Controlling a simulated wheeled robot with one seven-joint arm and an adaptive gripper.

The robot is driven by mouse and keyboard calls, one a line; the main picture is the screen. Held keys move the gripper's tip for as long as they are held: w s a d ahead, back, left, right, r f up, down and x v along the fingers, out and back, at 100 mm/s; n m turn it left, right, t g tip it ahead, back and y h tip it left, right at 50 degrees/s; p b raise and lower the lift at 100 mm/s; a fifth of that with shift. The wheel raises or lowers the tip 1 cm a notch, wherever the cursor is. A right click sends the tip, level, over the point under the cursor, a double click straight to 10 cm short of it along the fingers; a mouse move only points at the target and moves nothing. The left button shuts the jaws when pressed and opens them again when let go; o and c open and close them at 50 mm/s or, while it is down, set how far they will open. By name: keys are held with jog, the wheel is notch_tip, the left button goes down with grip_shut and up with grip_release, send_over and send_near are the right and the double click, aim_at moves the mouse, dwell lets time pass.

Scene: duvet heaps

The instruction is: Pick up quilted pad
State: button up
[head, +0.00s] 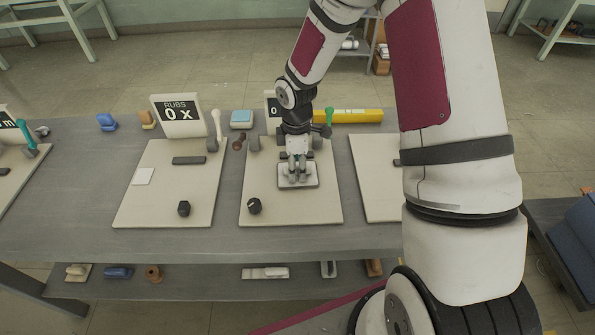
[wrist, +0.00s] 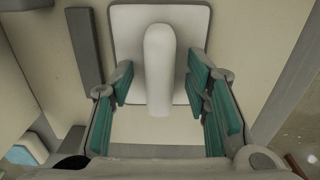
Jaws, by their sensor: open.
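A pale square pad (head: 288,182) with an upright-edged grey border lies on the middle board, below my gripper (head: 298,162). In the wrist view the pad (wrist: 128,22) carries a thick, rounded white handle (wrist: 159,60) along its middle. No quilting can be made out on it. My gripper (wrist: 160,92) is open, with its teal finger pads on either side of the handle. Gaps show between the fingers and the handle. In the head view the gripper hides part of the pad, and contact cannot be judged there.
The middle board (head: 325,208) also holds a black knob (head: 254,206) and a dark bar, which shows in the wrist view (wrist: 85,47). A light-blue pad (head: 241,117) and a yellow box (head: 347,116) lie behind. A "RUBS 0 x" sign (head: 178,116) stands at the left board.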

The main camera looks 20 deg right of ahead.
grip_shut()
dwell(0.3)
